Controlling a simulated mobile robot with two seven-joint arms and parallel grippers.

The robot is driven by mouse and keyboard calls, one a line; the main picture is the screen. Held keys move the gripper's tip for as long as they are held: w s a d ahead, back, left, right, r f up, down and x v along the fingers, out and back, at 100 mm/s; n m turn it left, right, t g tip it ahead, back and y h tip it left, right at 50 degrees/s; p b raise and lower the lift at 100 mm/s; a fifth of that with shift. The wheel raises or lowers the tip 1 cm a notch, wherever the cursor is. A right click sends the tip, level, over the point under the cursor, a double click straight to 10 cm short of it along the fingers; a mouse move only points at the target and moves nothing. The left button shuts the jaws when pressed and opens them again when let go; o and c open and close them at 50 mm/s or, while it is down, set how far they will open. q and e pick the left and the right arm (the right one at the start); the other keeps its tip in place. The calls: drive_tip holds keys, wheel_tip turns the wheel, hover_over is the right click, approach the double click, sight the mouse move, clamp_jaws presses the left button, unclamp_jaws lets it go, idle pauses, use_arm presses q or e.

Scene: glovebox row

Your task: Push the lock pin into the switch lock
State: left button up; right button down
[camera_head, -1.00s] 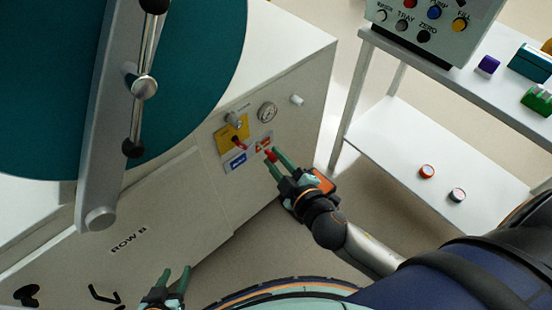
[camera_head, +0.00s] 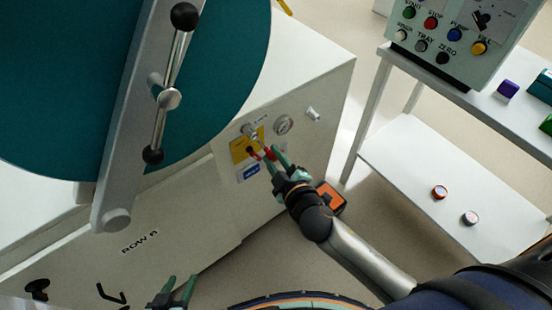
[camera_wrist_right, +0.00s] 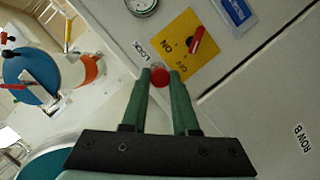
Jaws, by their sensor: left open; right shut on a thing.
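The yellow switch plate (camera_head: 240,150) is on the cabinet front. In the right wrist view the plate (camera_wrist_right: 184,46) reads ON and OFF and carries a red switch handle (camera_wrist_right: 197,40). My right gripper (camera_head: 268,155) is shut on the red lock pin, whose round head (camera_wrist_right: 160,77) shows between the fingertips. The pin is close to the plate's edge by the LOCK label (camera_wrist_right: 140,48). The lock's opening is hidden behind the pin and fingers, so I cannot tell how deep the pin sits. My left gripper (camera_head: 180,284) is open and empty, low and away from the plate.
A gauge (camera_head: 284,124) and a white knob (camera_head: 313,114) are beside the plate on the cabinet. A blue label (camera_head: 248,170) is below it. The big teal door (camera_head: 60,80) with its handle bar is at the left. A shelf cart (camera_head: 430,160) stands at the right.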

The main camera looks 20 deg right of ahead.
sight(261, 144)
use_arm(q)
drive_tip(key=shift+w+r, duration=0.2)
drive_tip(key=shift+w, duration=0.15)
idle(0.6)
drive_tip(key=shift+s, duration=0.35)
idle(0.5)
use_arm(e)
drive_tip(key=shift+w+a, duration=0.15)
drive_tip(key=shift+w, duration=0.35)
use_arm(q)
drive_tip(key=shift+w+r, duration=0.15)
drive_tip(key=shift+w, duration=0.2)
use_arm(e)
drive_tip(key=shift+w+a, duration=0.2)
drive_tip(key=shift+w, duration=0.25)
drive_tip(key=shift+w+a, duration=0.2)
drive_tip(key=shift+w, duration=0.3)
use_arm(q)
drive_tip(key=shift+s+f, duration=0.25)
drive_tip(key=shift+s, duration=0.1)
use_arm(e)
drive_tip(key=shift+w+a, duration=0.15)
drive_tip(key=shift+w, duration=0.35)
drive_tip(key=shift+w+a, duration=0.1)
drive_tip(key=shift+w, duration=0.15)
